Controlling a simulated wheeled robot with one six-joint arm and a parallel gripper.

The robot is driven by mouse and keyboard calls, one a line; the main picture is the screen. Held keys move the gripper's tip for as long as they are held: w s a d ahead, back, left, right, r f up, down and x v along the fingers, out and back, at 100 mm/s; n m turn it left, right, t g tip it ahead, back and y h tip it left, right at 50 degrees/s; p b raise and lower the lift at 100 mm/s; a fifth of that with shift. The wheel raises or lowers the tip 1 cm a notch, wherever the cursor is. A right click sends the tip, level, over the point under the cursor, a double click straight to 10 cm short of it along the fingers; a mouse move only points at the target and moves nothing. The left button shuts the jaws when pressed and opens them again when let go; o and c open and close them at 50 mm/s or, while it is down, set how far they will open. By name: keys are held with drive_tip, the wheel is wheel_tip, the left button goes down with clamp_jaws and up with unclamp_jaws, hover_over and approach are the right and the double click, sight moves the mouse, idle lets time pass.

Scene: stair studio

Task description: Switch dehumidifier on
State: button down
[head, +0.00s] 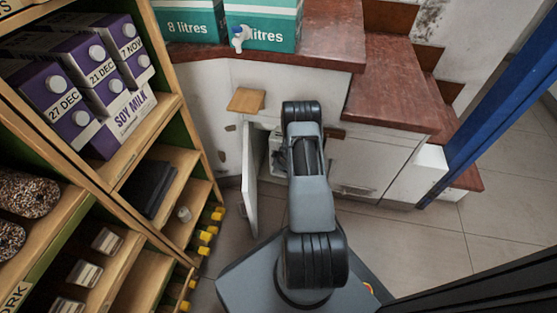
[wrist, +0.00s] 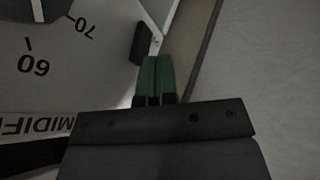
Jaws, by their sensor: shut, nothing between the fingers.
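In the wrist view the dehumidifier (wrist: 85,62) is a pale panel on the left. My gripper (wrist: 155,62) has green fingertips, shut together and empty, just below and right of the black part. I cannot tell whether they touch. In the head view my arm hides the gripper, and I cannot make out the dehumidifier.
A cupboard door (head: 250,180) stands open left of my arm, below reddish steps (head: 395,85). A shelf unit (head: 150,215) with soy milk cartons (head: 88,65) fills the left. Water boxes (head: 265,25) stand on the top step. A blue post (head: 505,80) is at right. Tiled floor (head: 420,245) is clear there.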

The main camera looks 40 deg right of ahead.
drive_tip(key=shift+w+d, duration=0.2)
drive_tip(key=shift+d, duration=0.1)
drive_tip(key=shift+r, duration=0.1)
drive_tip(key=shift+w+d+r, duration=0.15)
drive_tip(key=shift+w+d, duration=0.1)
drive_tip(key=shift+w, duration=0.05)
drive_tip(key=shift+r, duration=0.1)
drive_tip(key=shift+r+p, duration=0.55)
drive_tip(key=shift+r, duration=0.15)
